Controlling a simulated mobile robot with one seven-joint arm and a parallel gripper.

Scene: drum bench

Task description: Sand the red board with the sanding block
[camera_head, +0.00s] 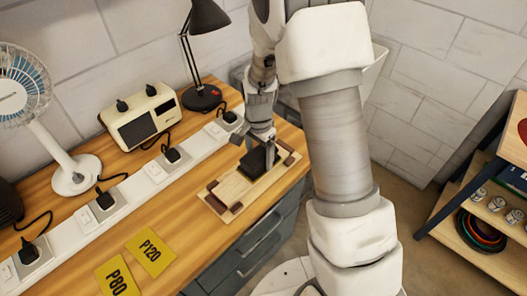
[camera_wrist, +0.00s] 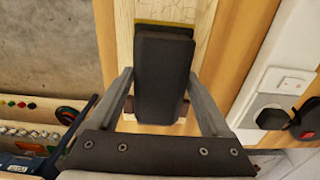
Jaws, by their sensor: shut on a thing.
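A pale cream board with cracked paint lies on the bench; no red shows on it. It is in the head view (camera_head: 233,187) and the wrist view (camera_wrist: 207,25), with dark brown pieces at its corners. A black sanding block (camera_head: 254,163) is at the board's far half, between the fingers of my gripper (camera_head: 262,141). In the wrist view the block (camera_wrist: 164,70) sits over the board, with a thin yellow edge showing at its far end. My gripper (camera_wrist: 162,88) is shut on the block's sides. Whether the block's underside touches the board is hidden.
Yellow sheets marked P120 (camera_head: 150,252) and P80 (camera_head: 116,277) lie at the bench front. A white power strip (camera_head: 140,184) with plugs runs behind the board. A fan (camera_head: 70,172), a beige device (camera_head: 142,118) and a black lamp (camera_head: 202,97) stand behind. A shelf (camera_head: 470,245) is at right.

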